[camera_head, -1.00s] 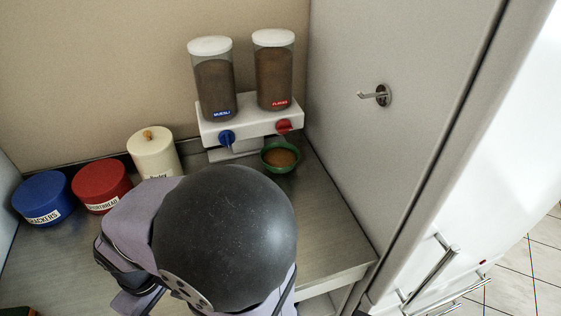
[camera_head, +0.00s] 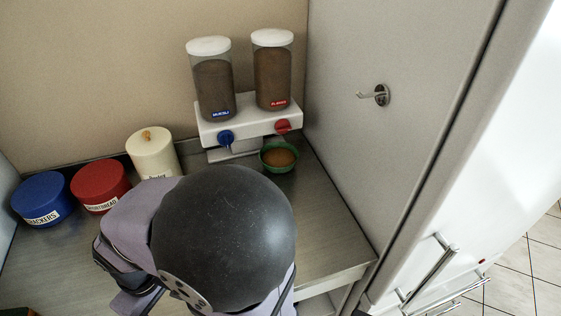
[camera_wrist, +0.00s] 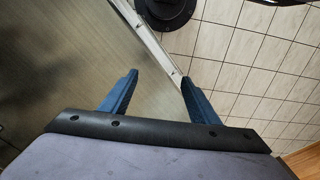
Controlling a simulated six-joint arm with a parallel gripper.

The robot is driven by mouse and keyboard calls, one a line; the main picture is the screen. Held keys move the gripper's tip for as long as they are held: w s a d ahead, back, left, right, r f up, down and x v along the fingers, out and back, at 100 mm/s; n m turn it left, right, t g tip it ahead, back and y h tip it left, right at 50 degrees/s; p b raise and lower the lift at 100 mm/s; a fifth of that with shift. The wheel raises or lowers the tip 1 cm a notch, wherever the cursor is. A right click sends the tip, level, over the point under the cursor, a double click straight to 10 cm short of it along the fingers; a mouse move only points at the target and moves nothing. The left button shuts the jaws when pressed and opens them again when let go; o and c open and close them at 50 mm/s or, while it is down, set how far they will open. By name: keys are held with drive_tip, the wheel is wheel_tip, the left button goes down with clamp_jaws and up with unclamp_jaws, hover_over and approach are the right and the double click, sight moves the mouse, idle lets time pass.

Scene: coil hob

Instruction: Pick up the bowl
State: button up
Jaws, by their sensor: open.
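A green bowl (camera_head: 279,157) with brown contents stands on the metal counter, below the red-knobbed side of a cereal dispenser. My gripper (camera_wrist: 160,80) shows in the wrist view with its two blue fingers wide apart and nothing between them. It points down over the counter's front edge, with the floor to the right. In the head view my arm's dark round joint hides the gripper. The bowl is not in the wrist view, and the gripper is apart from it.
The dispenser (camera_head: 249,126) holds two tubs against the wall. A cream canister (camera_head: 153,156), a red tin (camera_head: 101,187) and a blue tin (camera_head: 43,199) stand to the left. A tall grey panel (camera_head: 390,150) with a hook bounds the right. The counter (camera_head: 325,235) is clear in front of the bowl.

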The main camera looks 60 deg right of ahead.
drive_tip(key=c, duration=0.5)
drive_tip(key=shift+c, duration=0.2)
